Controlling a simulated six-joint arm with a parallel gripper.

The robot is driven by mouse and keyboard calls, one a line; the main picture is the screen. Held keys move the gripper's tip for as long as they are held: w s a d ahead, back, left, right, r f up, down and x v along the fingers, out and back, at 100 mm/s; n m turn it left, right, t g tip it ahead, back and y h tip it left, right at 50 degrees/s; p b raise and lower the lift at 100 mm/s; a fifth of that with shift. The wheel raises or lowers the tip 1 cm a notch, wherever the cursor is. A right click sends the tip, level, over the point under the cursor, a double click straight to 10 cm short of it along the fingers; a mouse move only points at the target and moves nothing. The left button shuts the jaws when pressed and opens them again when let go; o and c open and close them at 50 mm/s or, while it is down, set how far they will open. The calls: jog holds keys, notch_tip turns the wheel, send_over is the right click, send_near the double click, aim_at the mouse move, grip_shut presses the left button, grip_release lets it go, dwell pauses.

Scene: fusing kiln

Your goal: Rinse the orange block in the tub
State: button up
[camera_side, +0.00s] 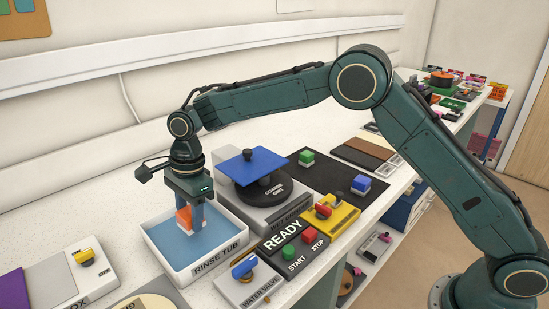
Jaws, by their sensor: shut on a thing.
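The orange block (184,218) is between the fingers of my gripper (193,220), in the left part of the side view. My gripper points straight down and is shut on the block. The rinse tub (216,263) is a white open tray with a blue inside, labelled RINSE TUB. The gripper and block are over or inside the tub, within its walls. I cannot tell whether the block touches the blue surface. The fingers hide part of the block.
A water valve box (247,287) with a blue handle stands at the tub's front right. A READY panel (291,247) with START and STOP buttons is beside it. A machine with a blue plate (250,165) stands behind right. A dark mat (325,172) holds green and blue blocks.

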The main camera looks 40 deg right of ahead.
jog(key=shift+r, duration=1.75)
